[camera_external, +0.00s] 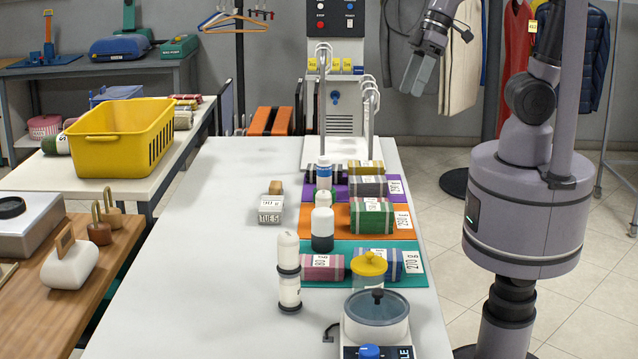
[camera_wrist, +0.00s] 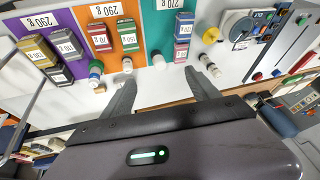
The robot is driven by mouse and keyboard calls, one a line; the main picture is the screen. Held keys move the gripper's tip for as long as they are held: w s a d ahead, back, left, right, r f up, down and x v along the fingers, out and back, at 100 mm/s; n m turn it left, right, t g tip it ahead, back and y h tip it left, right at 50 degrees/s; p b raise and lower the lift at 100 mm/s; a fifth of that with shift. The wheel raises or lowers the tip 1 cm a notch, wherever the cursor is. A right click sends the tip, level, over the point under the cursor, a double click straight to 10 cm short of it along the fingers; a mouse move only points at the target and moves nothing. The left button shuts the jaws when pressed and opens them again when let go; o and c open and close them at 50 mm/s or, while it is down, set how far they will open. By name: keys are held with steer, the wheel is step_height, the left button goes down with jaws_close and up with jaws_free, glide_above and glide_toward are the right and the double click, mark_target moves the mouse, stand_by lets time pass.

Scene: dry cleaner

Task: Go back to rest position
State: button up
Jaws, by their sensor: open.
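My gripper (camera_external: 416,85) hangs in the air at the upper right of the external view, beyond the right edge of the white table (camera_external: 225,225). Its fingers point down and it touches nothing there. In the wrist view my gripper (camera_wrist: 161,80) shows two dark fingers spread wide apart, with nothing held between them. The tabletop and its goods show beyond the fingertips.
Purple, orange (camera_external: 392,218) and teal mats on the table bear rolled cloths with weight labels. Bottles stand along their left side. A scale (camera_external: 377,322) stands at the near end, a hooked machine (camera_external: 338,150) at the far end. Garments (camera_external: 515,60) hang behind my arm.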

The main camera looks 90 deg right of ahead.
steer(key=s+d+m+t, duration=0.1)
steer(key=s+m, duration=0.5)
steer(key=s, duration=0.1)
steer(key=shift+s+f+t+h, duration=0.3)
steer(key=shift+s+f, duration=0.05)
step_height(320, 180, down, 4)
steer(key=b, duration=0.4)
